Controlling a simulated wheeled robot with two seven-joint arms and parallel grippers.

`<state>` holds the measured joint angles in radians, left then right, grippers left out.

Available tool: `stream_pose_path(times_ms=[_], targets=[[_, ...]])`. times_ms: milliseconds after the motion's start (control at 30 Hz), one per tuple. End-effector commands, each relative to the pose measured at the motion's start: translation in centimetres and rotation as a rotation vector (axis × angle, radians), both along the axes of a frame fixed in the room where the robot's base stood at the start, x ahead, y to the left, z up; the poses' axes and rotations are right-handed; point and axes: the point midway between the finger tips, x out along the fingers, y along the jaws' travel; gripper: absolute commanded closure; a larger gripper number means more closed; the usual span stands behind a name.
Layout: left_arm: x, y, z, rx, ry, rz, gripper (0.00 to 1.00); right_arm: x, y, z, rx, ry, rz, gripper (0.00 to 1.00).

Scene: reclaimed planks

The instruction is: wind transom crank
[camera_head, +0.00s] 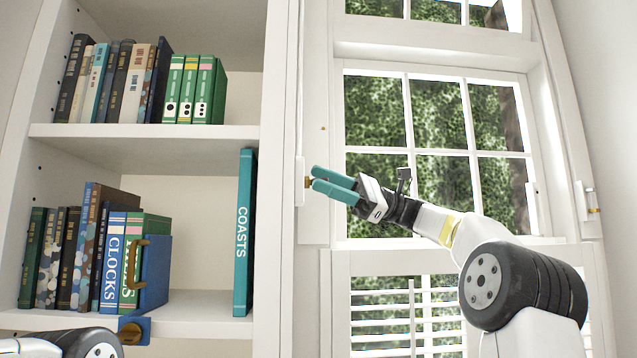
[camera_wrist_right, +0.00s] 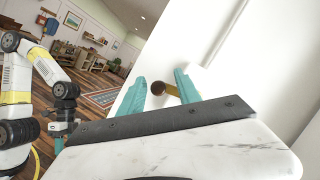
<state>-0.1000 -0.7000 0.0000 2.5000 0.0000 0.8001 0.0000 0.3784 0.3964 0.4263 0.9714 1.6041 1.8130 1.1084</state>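The transom (camera_head: 432,10) shows at the top of the head view, its lower part in frame. A small brass crank (camera_head: 307,183) sits on a white upright plate (camera_head: 300,196) left of the window. My right gripper (camera_head: 314,179) points left at it, with teal fingertips at the crank. In the right wrist view, the crank's round brown knob (camera_wrist_right: 158,88) and brass arm (camera_wrist_right: 172,91) show between the two spread fingers (camera_wrist_right: 160,88). I cannot tell whether either finger touches it. My left gripper (camera_wrist_right: 60,135) shows small at the left of that view; its opening is unclear.
A white bookcase (camera_head: 150,132) with several books stands left of the crank. A tall teal book (camera_head: 244,235) is near its right edge. A blue bookend with a brass handle (camera_head: 138,262) is on the lower shelf. Another brass fitting (camera_head: 592,209) is right of the window.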

Motion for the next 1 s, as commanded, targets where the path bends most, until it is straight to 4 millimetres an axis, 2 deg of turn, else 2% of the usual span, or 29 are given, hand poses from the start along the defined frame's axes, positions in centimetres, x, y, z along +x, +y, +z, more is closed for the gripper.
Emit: stream_pose_path(times_ms=[300,500,1000], targets=[[0.0,0.0,0.0,0.0,0.0,0.0,0.64,1.4,-4.7,-1.5,0.002,0.002,-0.003,0.6],[0.0,0.0,0.0,0.0,0.0,0.0,0.64,2.0,-6.6,-2.1,0.001,0.003,-0.001,0.6],[0.0,0.0,0.0,0.0,0.0,0.0,0.64,2.0,-6.8,-2.2,-0.003,0.002,-0.001,0.6]])
